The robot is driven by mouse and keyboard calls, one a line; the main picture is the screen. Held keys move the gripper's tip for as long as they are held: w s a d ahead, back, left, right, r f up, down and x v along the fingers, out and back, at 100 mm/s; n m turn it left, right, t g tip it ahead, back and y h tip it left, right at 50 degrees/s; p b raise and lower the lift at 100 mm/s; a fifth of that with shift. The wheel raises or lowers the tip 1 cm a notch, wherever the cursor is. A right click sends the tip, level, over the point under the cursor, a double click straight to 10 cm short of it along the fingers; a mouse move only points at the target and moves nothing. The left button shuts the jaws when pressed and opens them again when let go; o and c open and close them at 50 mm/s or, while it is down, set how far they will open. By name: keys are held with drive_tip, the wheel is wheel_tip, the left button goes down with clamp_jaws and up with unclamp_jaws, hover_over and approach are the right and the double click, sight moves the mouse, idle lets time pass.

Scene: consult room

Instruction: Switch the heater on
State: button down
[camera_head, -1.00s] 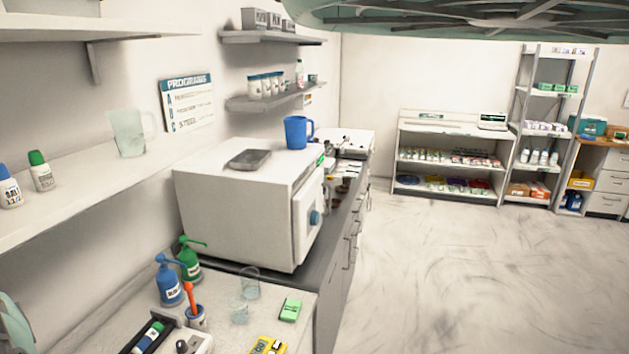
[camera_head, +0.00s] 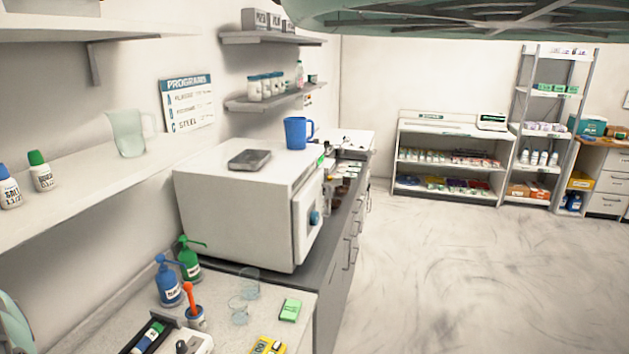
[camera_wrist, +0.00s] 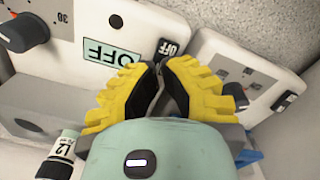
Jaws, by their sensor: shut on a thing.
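In the wrist view a white panel (camera_wrist: 88,22) carries a dark dial (camera_wrist: 24,32) with a 30 mark and a green plate (camera_wrist: 112,53) reading OFF. My gripper (camera_wrist: 160,72), with yellow ribbed fingers, is closed at this black piece; the fingers hide the exact contact. Nothing in view names the panel as the heater. My gripper is not seen in the head view.
A second white unit (camera_wrist: 235,62) with a dark knob stands right of the panel. A bottle marked L2 (camera_wrist: 62,150) is close at lower left. In the head view, a blue pump bottle (camera_head: 168,285), a green one (camera_head: 189,262) and a white sterilizer-like box (camera_head: 235,215) crowd the counter.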

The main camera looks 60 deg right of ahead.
drive_tip(key=shift+r+p, duration=1.9)
drive_tip(key=shift+r, duration=1.15)
drive_tip(key=shift+w+f, duration=0.1)
